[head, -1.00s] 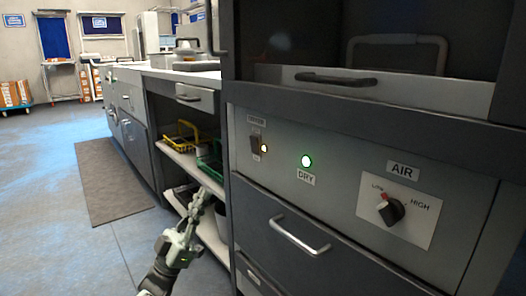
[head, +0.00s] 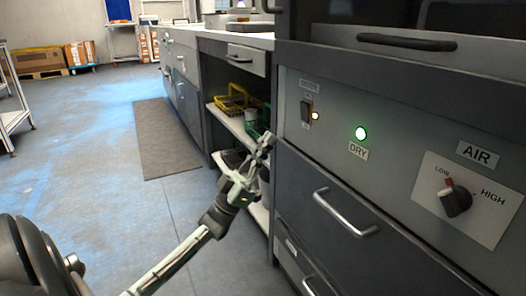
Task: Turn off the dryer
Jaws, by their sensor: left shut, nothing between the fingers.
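The dryer's grey control panel (head: 400,147) fills the right of the head view. It carries a dark rocker switch (head: 306,111) with a small orange light (head: 315,115) beside it. A round green light (head: 361,133) is lit above the DRY label (head: 358,152). At the right is the AIR knob (head: 457,200), with LOW and HIGH marks; its red pointer is toward LOW. My left gripper (head: 267,140) is shut and empty, pointing up, below and left of the rocker switch and apart from it. My right gripper is not in view.
Drawers with metal handles (head: 345,212) lie below the panel. Open shelves with a yellow basket (head: 232,103) stand behind my left gripper.

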